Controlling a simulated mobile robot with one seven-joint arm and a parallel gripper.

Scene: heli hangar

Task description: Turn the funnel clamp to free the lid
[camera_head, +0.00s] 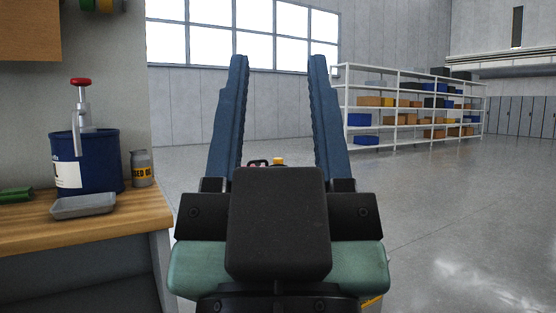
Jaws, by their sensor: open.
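My gripper (281,62) fills the middle of the view, with its two long blue fingers wide apart and nothing seen between their tips. I cannot make out a funnel clamp or a lid for certain. A blue drum (100,165) with a white label stands upright on the wooden bench at the left. A grey metal fitting with a red knob (80,82) rises from its top. My gripper is to the right of the drum and apart from it. Small items, one with a yellow-orange top (279,161), show just behind my gripper, mostly hidden by it.
The wooden bench (120,222) also holds a grey tray (84,206), a grey can with a yellow label (142,168) and a green item (15,195). White shelving (398,110) with bins stands at the back right. The grey floor (470,205) at the right is clear.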

